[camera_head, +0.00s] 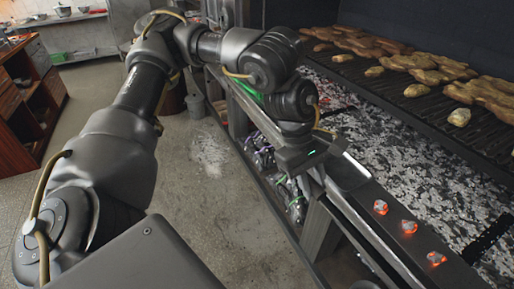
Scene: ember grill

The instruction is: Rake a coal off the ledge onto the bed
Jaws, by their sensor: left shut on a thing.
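Three coals with glowing orange edges lie in a row on the dark metal ledge (362,207) along the front of the grill: a far coal (380,207), a middle coal (409,227) and a near coal (436,258). The bed (410,165) of grey ash and dark coals lies just beyond the ledge, under the grate. My left gripper (318,172) is over the ledge, left of the far coal and apart from it. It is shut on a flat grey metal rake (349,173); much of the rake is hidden. My right gripper is out of view.
A dark grate (400,92) bearing several flat breads (430,70) spans above the bed. Metal posts and frame stand below the ledge, with shiny objects (291,198) on a lower shelf. The concrete floor (210,210) is open at left. A wooden cabinet (25,95) stands far left.

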